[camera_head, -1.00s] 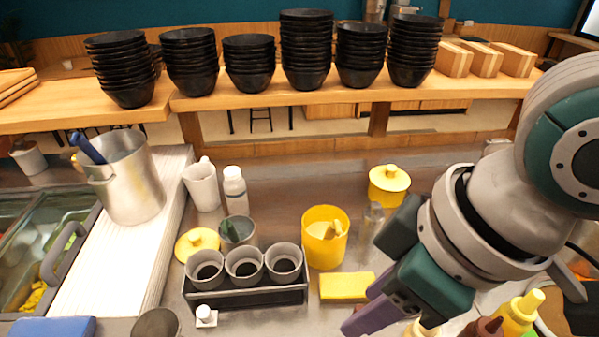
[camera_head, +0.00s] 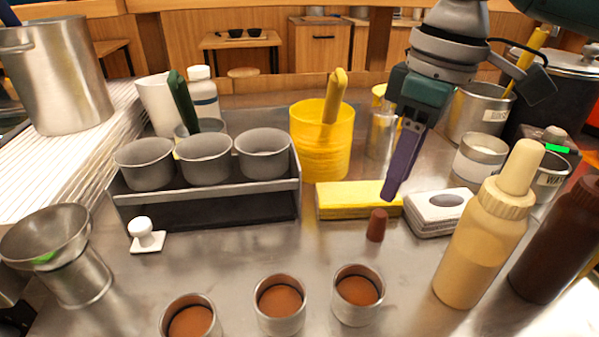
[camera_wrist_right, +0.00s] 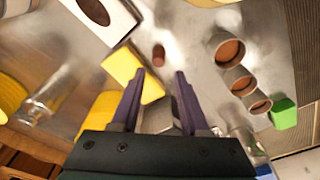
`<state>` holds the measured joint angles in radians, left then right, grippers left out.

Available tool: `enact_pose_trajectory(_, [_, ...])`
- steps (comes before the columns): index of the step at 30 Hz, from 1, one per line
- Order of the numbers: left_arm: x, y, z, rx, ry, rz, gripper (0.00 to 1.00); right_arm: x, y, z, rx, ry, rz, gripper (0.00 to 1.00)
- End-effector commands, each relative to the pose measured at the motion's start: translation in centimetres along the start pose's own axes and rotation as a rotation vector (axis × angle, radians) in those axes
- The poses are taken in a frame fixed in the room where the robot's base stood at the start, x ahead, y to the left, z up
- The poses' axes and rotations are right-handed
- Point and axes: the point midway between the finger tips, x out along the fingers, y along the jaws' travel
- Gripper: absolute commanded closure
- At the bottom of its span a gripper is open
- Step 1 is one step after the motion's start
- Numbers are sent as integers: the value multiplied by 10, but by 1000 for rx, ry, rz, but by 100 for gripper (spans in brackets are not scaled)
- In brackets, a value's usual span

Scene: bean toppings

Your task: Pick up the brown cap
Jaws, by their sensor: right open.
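The brown cap (camera_head: 377,225) is a small dark reddish-brown cylinder standing on the metal counter, in front of a yellow block and left of a white box. In the right wrist view the cap (camera_wrist_right: 158,54) lies ahead of the fingertips, roughly midway between them. My right gripper (camera_head: 391,190) comes down from the upper right, its purple fingers above and behind the cap. In the right wrist view the gripper (camera_wrist_right: 160,76) is open, with nothing between its fingers. My left gripper is not in view.
The yellow block (camera_head: 345,200) and white box (camera_head: 440,212) stand close to the cap. A cream bottle (camera_head: 478,250) and a brown bottle (camera_head: 560,245) stand at right. Cups with brown contents (camera_head: 357,295) are in front. A rack (camera_head: 220,205) holds grey cups at left.

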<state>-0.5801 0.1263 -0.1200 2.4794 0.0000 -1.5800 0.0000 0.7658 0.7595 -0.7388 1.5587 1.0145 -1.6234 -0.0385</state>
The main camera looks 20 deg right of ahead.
Motion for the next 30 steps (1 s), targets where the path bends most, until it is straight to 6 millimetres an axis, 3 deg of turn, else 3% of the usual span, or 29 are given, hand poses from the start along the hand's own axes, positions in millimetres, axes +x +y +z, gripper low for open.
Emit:
enact_pose_trajectory(16, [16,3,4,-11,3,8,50,74,2,-3,-1,-2,-1,55])
enact_pose_trajectory(26, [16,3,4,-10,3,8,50,80,3,-3,-2,0,2,55])
enact_pose_trajectory(30, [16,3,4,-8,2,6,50,80,3,-3,-2,0,2,71])
